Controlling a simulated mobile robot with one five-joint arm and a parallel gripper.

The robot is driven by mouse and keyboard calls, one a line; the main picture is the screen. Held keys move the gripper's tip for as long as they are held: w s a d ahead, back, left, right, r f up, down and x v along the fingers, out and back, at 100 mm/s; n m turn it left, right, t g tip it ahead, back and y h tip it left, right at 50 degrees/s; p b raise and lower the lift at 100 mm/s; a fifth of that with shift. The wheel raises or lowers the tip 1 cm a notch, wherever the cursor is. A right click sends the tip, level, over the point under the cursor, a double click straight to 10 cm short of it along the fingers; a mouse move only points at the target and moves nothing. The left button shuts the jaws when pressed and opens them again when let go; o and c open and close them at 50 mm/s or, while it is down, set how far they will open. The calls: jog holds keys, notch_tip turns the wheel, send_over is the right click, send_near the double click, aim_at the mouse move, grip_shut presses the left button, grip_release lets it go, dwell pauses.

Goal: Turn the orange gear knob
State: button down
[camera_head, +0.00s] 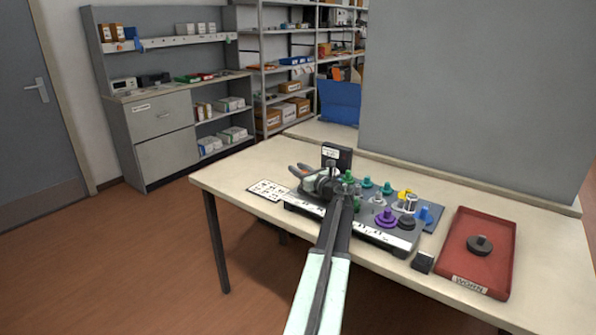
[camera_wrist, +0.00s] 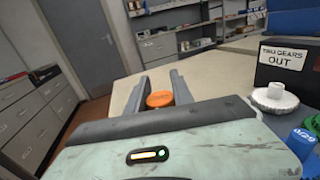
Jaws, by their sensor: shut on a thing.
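The orange gear knob (camera_wrist: 160,99) shows in the wrist view between the two grey fingers of my gripper (camera_wrist: 158,84). The fingers are shut on its sides, and its round orange top faces the camera. In the head view my gripper (camera_head: 297,171) points left over the left end of the dark gear board (camera_head: 370,234). The orange knob is not clearly visible there; my gripper and arm cover that part of the board. Whether the knob is seated or lifted cannot be told.
Several green, purple (camera_head: 385,217), yellow and blue (camera_head: 425,214) gears stand on the board, right of my arm. A white gear (camera_wrist: 273,97) and a black sign block (camera_wrist: 287,62) are near my wrist. A red tray (camera_head: 462,271) holds a dark gear. A symbol card (camera_head: 267,190) lies left.

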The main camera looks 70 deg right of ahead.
jog(key=shift+w, duration=0.2)
jog(key=c, duration=1.1)
grip_release()
jog(key=shift+s, duration=0.1)
jog(key=v, duration=0.7)
jog(key=shift+s+a, duration=0.2)
jog(key=shift+s, duration=0.05)
